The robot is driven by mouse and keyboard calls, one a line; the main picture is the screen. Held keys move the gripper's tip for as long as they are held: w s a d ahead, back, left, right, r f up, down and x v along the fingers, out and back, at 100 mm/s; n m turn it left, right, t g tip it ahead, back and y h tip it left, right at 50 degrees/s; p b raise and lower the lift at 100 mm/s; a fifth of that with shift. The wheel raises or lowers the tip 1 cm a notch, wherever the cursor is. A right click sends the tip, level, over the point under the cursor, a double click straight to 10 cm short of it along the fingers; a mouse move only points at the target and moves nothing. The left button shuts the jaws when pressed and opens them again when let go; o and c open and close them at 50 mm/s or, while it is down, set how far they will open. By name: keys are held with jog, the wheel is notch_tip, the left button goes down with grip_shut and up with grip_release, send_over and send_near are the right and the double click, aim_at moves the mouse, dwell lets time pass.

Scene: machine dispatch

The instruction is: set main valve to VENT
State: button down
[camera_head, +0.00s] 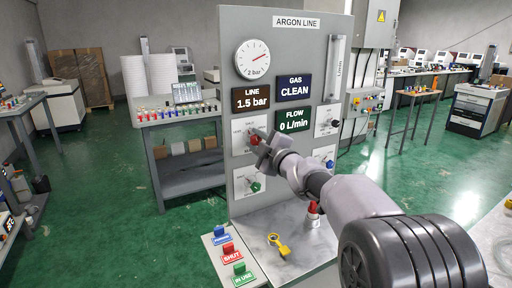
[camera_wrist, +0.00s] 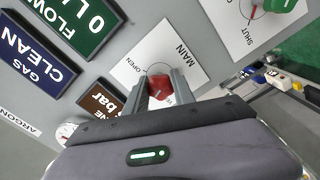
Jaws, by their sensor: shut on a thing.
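The main valve is a red knob (camera_wrist: 160,86) on a white plate (camera_wrist: 135,68) marked MAIN and OPEN in the wrist view. The plate's other markings are partly hidden by my gripper. In the head view the red knob (camera_head: 254,141) sits on the left of the grey ARGON LINE panel (camera_head: 290,55), below the LINE display. My gripper (camera_wrist: 161,90) has a finger on each side of the knob and is shut on it. It reaches the panel from the right in the head view. The knob's exact pointer direction cannot be made out.
A green knob (camera_head: 256,187) sits below the valve, a black knob (camera_head: 335,122) and a blue knob (camera_head: 330,164) to the right. Displays read LINE 1.5 bar, GAS CLEAN, FLOW 0 L/min. A yellow tool (camera_head: 278,243) and coloured tags, including SHUT (camera_head: 231,254), lie below the panel.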

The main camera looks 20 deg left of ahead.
jog(key=n+b, duration=0.2)
jog(key=n, duration=0.2)
jog(key=shift+n, duration=0.3)
jog(key=shift+n+b, duration=0.55)
jog(key=shift+n, duration=1.35)
jog(key=c, duration=1.1)
grip_release()
jog(key=shift+o, duration=0.2)
jog(key=p+v, duration=0.2)
jog(key=v, duration=1.5)
jog(key=shift+d, duration=0.25)
